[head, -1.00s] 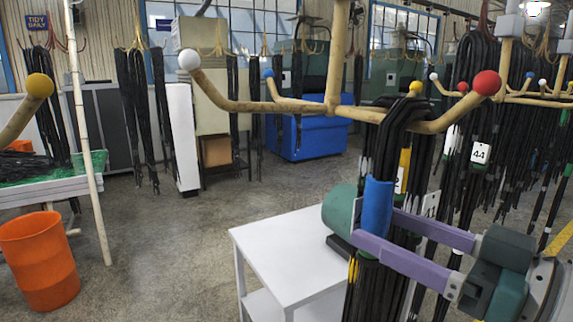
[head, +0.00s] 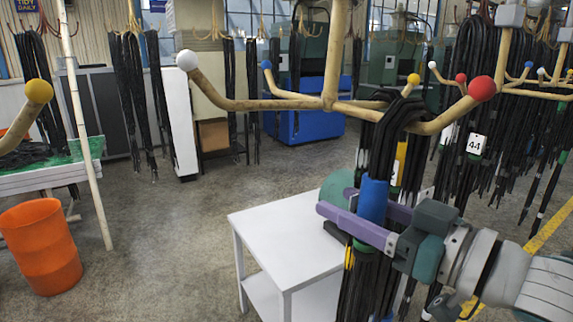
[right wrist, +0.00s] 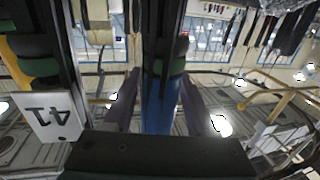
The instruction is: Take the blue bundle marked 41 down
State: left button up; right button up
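The blue bundle, black hoses with a blue sleeve (head: 372,200), hangs from the tan hook arm below the red-tipped end. My right gripper (head: 332,200) has its purple fingers on either side of the sleeve, with the tips past it. In the right wrist view the blue sleeve (right wrist: 160,105) stands between the fingers, with narrow gaps beside it, so I take the gripper as open. A white tag reading 41 (right wrist: 52,115) shows upside down at the left there; which hose it hangs on is unclear. My left gripper is out of view.
A white table (head: 285,235) stands just left of the bundle. Other hoses with a yellow sleeve (head: 399,165) hang close behind it, and a tag 44 (head: 476,144) hangs to the right. An orange bin (head: 42,247) is at left. The floor between is clear.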

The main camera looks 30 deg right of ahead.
grip_shut()
dwell(1.0)
jog(key=shift+r, duration=0.15)
